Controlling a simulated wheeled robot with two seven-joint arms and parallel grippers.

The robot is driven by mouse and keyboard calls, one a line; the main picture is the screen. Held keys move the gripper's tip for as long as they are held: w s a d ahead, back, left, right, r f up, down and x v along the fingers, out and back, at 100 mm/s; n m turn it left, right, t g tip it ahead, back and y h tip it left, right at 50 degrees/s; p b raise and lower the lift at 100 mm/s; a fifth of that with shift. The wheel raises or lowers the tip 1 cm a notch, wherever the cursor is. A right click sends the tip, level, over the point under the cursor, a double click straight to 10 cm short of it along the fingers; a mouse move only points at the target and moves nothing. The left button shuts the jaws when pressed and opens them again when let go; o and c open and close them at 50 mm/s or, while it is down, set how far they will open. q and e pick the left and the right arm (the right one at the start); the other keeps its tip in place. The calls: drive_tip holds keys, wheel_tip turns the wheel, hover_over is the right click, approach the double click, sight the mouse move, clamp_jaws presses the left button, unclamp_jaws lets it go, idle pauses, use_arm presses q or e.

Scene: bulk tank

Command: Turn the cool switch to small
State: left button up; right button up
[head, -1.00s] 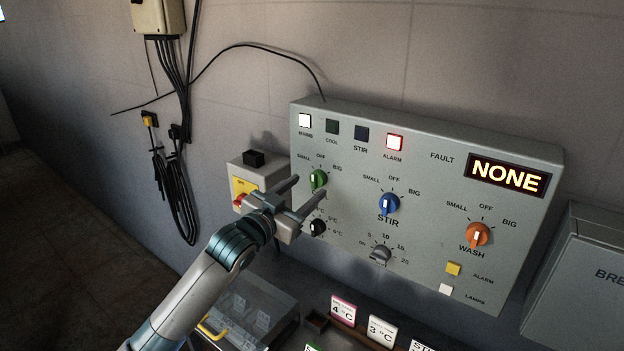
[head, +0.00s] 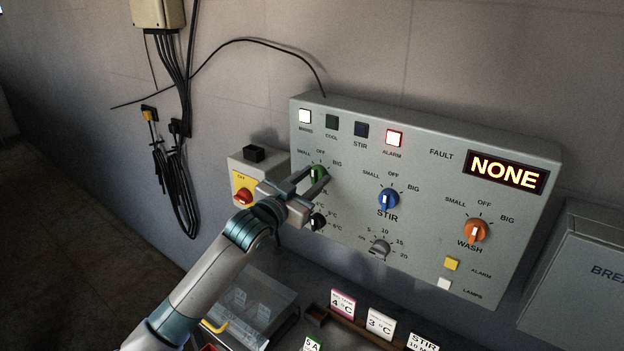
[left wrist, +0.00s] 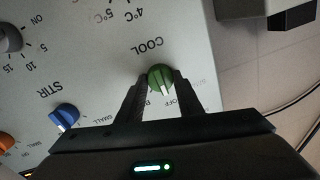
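The green cool switch (head: 319,172) is on the left part of the grey control panel (head: 432,240). It also shows in the left wrist view (left wrist: 159,75), with its pale pointer mark toward the OFF label. My left gripper (head: 311,176) is at the switch. The gripper is open. The SMALL label near the switch is partly hidden by a finger in the wrist view. My right gripper is not in view.
A blue stir knob (head: 388,199), an orange wash knob (head: 476,230) and a black temperature knob (head: 318,222) are on the same panel. A box with a red switch (head: 243,196) is at the left. Labelled cards (head: 381,323) stand below.

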use_arm(q)
drive_tip(key=shift+n, duration=0.3)
drive_tip(key=n+p, duration=0.3)
drive_tip(key=n, duration=0.1)
drive_tip(key=shift+r+n+p, duration=0.2)
drive_tip(key=shift+n+p, duration=0.1)
drive_tip(key=shift+p, duration=0.05)
drive_tip(key=n+p, duration=0.2)
drive_tip(key=n, duration=0.2)
drive_tip(key=shift+w+n+g+p, duration=0.1)
drive_tip(key=shift+n+g+p, duration=0.2)
drive_tip(key=shift+f, duration=0.1)
drive_tip(key=o, duration=1.1)
drive_tip(key=shift+a, duration=0.15)
